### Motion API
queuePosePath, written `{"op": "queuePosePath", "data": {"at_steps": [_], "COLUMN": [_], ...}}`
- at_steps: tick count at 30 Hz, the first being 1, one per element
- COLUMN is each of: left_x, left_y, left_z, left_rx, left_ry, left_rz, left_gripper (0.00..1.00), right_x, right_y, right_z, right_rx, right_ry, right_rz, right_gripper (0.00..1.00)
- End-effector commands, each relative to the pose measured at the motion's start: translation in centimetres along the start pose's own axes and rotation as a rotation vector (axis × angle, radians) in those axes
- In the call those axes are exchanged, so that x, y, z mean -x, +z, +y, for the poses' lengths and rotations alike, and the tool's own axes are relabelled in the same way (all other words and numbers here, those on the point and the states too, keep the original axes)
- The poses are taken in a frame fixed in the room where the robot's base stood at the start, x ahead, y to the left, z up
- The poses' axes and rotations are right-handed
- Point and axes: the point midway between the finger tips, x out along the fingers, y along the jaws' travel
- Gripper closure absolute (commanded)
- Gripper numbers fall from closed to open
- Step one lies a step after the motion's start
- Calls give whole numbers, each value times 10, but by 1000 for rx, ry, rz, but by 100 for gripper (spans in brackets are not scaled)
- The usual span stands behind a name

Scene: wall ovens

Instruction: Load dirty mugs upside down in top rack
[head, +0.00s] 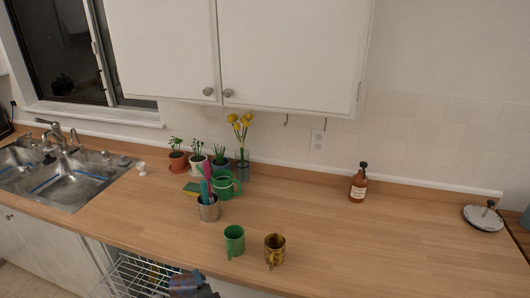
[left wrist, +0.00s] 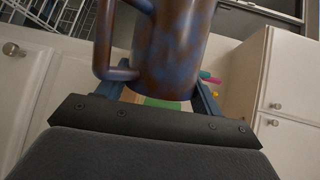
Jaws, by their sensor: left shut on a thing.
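My left gripper (left wrist: 160,95) is shut on a mottled blue-brown mug (left wrist: 172,45), whose handle points left in the left wrist view. The mug also shows at the bottom edge of the head view (head: 188,284), in front of the counter and beside the rack. Its rim is cut off in the wrist view. A green mug (head: 234,241) and a gold-brown mug (head: 275,250) stand upright on the counter's front part. Another green mug (head: 225,186) stands further back. The white wire top rack (head: 122,280) is pulled out below the counter edge, with something yellow in it. My right gripper is not in view.
A metal cup of utensils (head: 208,209), potted plants (head: 177,161) and a vase of yellow flowers (head: 242,165) stand near the mugs. A brown soap bottle (head: 357,187) is at the back. The sink (head: 72,187) is at left. The right counter is mostly clear.

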Motion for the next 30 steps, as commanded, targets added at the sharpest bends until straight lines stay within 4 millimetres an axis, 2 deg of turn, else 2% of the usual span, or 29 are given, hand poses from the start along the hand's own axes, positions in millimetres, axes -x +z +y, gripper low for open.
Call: {"op": "queuePosePath", "data": {"at_steps": [8,14,18,20,30], "left_x": [0,1,0,-1,0], "left_y": [0,0,0,0,0], "left_z": [0,-5,-6,0,0], "left_rx": [-13,-92,-229,-294,-665], "left_ry": [-3,-1,0,0,6], "left_rz": [-3,-19,-45,-59,-131], "left_gripper": [64,64,64,64,64], "right_x": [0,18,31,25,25], "right_y": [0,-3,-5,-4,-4], "right_z": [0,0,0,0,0], "right_rx": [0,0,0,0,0], "right_ry": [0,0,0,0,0], "right_rz": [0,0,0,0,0], "right_gripper": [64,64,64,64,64]}}
